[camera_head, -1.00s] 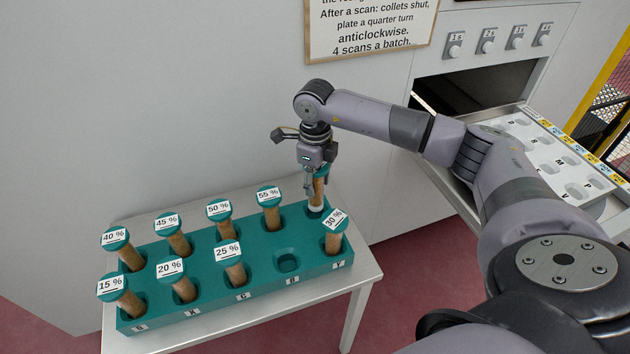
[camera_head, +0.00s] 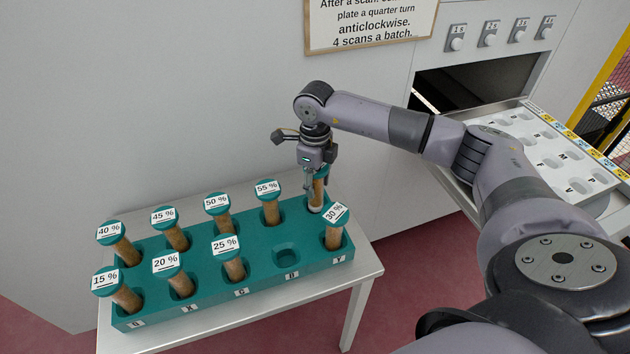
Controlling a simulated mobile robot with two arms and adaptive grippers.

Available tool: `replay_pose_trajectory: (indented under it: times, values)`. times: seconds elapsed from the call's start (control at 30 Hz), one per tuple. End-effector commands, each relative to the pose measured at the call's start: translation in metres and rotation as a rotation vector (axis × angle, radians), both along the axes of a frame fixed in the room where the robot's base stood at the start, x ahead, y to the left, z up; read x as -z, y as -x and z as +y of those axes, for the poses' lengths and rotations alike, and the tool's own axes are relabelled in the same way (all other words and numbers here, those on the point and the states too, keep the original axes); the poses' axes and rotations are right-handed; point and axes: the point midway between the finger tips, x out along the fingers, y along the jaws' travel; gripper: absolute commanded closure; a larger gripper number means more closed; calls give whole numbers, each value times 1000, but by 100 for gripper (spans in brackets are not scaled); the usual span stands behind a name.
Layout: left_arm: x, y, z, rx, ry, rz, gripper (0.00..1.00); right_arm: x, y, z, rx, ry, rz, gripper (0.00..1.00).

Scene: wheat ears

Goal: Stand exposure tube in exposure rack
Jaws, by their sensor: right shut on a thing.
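The teal exposure rack (camera_head: 225,304) stands on a small white table and holds several brown tubes with teal caps and percent labels. My right gripper (camera_head: 316,174) is shut on an exposure tube (camera_head: 317,195) at the back right of the rack, near its teal cap. That tube is upright, with its lower end at the rack's back-right place. Whether it is fully seated I cannot tell. Its label is hidden. The 30 % tube (camera_head: 333,236) stands just in front of it. The front socket left of the 30 % tube is empty (camera_head: 286,256). My left gripper is not in view.
The white table (camera_head: 358,270) has a narrow bare edge around the rack. A grey wall or cabinet rises behind it. At the right, an open slot (camera_head: 480,88) sits below several knobs, with a white lettered tray (camera_head: 550,160) extending out.

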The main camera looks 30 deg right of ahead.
Motion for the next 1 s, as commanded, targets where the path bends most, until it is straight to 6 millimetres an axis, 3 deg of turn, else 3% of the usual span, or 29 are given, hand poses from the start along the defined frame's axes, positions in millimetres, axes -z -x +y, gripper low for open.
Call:
replay_pose_trajectory:
  times: [0.97,1.0]
  values:
    - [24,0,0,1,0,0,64,31,0,0,0,0,0,92]
    - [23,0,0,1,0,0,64,30,0,0,0,0,-1,57]
